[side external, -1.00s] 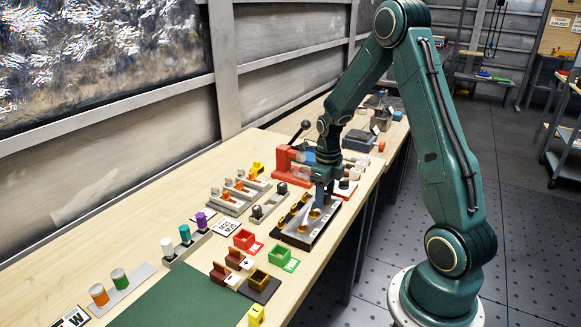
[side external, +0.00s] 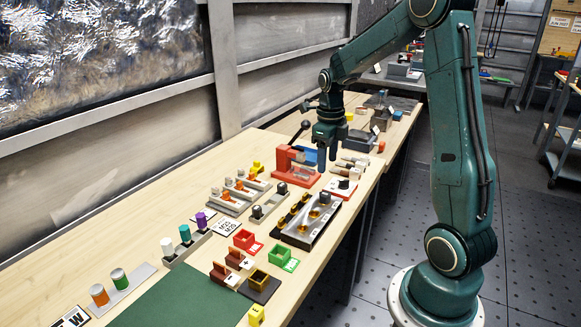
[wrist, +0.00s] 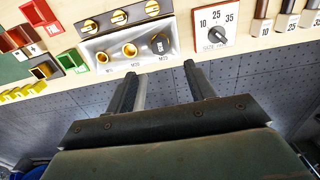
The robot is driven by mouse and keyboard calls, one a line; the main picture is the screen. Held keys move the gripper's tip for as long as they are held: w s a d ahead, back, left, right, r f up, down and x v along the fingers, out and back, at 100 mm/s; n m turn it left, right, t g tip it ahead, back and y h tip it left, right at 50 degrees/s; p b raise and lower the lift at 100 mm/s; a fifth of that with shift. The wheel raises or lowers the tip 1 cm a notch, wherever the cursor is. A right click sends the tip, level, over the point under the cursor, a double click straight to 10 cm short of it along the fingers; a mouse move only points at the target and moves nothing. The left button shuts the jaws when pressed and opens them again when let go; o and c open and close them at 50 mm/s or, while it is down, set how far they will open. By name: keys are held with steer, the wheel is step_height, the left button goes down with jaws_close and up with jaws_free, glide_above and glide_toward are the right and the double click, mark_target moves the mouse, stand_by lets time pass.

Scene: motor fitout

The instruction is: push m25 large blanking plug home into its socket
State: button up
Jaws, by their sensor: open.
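The M25 large blanking plug is a black ribbed knob (wrist: 160,43) at the M25 end of a grey socket panel (wrist: 107,48). It also shows in the side view as a dark knob (side external: 325,198). It appears upright in or on its socket; I cannot tell how deep it sits. Two gold-rimmed openings (wrist: 129,49) stand beside it on the panel. My gripper (side external: 328,158) is open and empty, raised beyond the panel in the side view. In the wrist view my gripper (wrist: 162,78) points toward the plug's end of the panel, apart from it.
A white selector box with a black dial (wrist: 217,36) stands beside the panel. Gold fittings (wrist: 119,17) line the black tray. A red press-like fixture (side external: 293,168) is near my gripper. Small red, green and yellow bins (side external: 284,258) sit nearer the camera.

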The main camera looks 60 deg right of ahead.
steer(key=shift+r, duration=1.3)
steer(key=s+a+r+n+t, duration=0.1)
steer(key=s+a+r+n, duration=0.1)
steer(key=a+r+n, duration=0.35)
steer(key=s+a+r+n+t, duration=0.1)
steer(key=s+a+r+n, duration=0.1)
steer(key=a+n, duration=0.65)
steer(key=s+a+n+t, duration=0.1)
steer(key=s+a+n, duration=0.3)
steer(key=n, duration=0.7)
steer(key=s+a+r+n+t, duration=0.1)
steer(key=s+a+n+t, duration=0.1)
steer(key=s+a+n, duration=0.2)
steer(key=shift+s+r+n+t, duration=0.3)
steer(key=shift+s+n, duration=1.25)
steer(key=shift+n, duration=1.95)
steer(key=shift+c, duration=0.9)
steer(key=shift+w, duration=0.1)
